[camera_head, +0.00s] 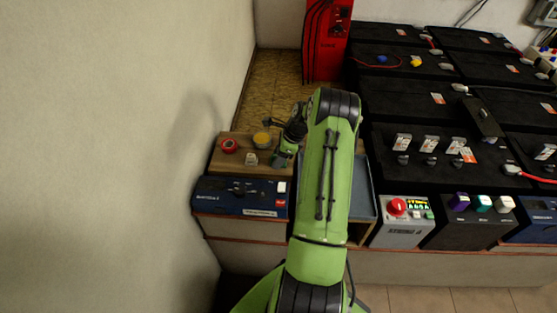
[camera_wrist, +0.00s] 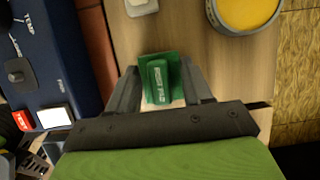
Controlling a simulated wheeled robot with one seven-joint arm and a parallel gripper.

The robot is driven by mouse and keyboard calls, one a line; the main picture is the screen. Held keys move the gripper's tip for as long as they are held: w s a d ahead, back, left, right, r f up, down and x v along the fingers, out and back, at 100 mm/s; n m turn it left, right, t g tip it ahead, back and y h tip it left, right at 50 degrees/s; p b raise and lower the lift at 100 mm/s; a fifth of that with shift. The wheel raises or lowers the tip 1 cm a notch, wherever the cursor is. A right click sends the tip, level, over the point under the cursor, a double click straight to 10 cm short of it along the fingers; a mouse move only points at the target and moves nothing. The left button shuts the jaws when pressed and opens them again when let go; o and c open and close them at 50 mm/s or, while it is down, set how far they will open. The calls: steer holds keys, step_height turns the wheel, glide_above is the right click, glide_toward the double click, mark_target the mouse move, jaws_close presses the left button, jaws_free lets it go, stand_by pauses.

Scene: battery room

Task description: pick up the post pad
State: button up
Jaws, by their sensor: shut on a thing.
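The post pad (camera_wrist: 158,76) is a green block with pale lettering on a flat green base. It shows in the wrist view between the two dark fingers of my gripper (camera_wrist: 160,82), which is shut on it. It is at the wooden board (camera_wrist: 207,60); whether it touches the board or is just above it I cannot tell. In the head view my gripper (camera_head: 281,160) points down at the right part of the board, and my arm hides much of that area.
A yellow-topped round tin (camera_wrist: 245,12) and a small white item (camera_wrist: 141,6) lie close by on the board. A red round item (camera_head: 228,145) lies at its left. A blue device (camera_head: 240,196) stands in front. Black batteries (camera_head: 405,98) fill the right.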

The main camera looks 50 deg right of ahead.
step_height(320, 180, up, 10)
steer(key=p, duration=0.3)
steer(key=o, duration=0.5)
steer(key=c, duration=0.4)
